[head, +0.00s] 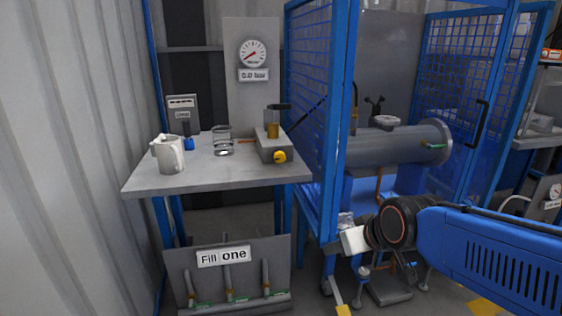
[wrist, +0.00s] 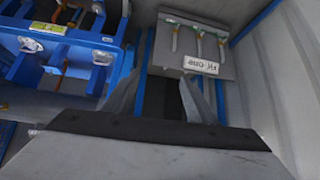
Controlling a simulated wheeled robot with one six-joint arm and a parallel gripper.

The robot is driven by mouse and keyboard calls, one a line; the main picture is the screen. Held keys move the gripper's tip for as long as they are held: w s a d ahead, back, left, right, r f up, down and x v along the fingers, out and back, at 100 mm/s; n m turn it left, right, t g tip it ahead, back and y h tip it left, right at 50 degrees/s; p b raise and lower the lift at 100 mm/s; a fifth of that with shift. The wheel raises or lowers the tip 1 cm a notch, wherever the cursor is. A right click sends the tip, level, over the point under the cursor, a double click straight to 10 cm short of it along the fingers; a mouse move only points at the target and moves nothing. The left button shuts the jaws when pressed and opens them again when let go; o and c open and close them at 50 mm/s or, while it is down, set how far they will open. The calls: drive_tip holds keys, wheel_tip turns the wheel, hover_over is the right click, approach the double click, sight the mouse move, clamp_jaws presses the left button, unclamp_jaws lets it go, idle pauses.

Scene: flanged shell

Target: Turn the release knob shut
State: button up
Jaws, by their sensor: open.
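A round yellow knob (head: 280,156), which looks like the release knob, sits on the front of a small grey pump block (head: 272,146) at the right end of the grey table. A dark lever handle rises from the block. My gripper (head: 350,238) is low and to the right of the table, apart from the knob, in front of the blue cage. In the wrist view my gripper (wrist: 162,92) is open, its two grey fingers spread with nothing between them. The knob does not show in the wrist view. Its turn position is too small to tell.
The table (head: 225,178) carries a white jug (head: 169,154) and a glass beaker (head: 222,140). A dial gauge (head: 253,54) is on the panel behind. The "Fill one" board (head: 228,278) stands below. The blue mesh cage (head: 312,95) and flanged shell (head: 390,148) are right.

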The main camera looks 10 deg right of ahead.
drive_tip(key=w+a+r+n+t+y, duration=0.15)
drive_tip(key=w+a+t, duration=0.3)
drive_tip(key=w, duration=0.75)
drive_tip(key=t+h, duration=0.2)
drive_tip(key=t, duration=0.4)
approach(280, 159)
drive_tip(key=shift+g, duration=0.25)
drive_tip(key=w, duration=0.8)
drive_tip(key=shift+w+a+r, duration=0.2)
drive_tip(key=shift+w+r, duration=0.1)
drive_tip(key=shift+w, duration=0.1)
drive_tip(key=shift+c, duration=0.7)
drive_tip(key=c, duration=0.9)
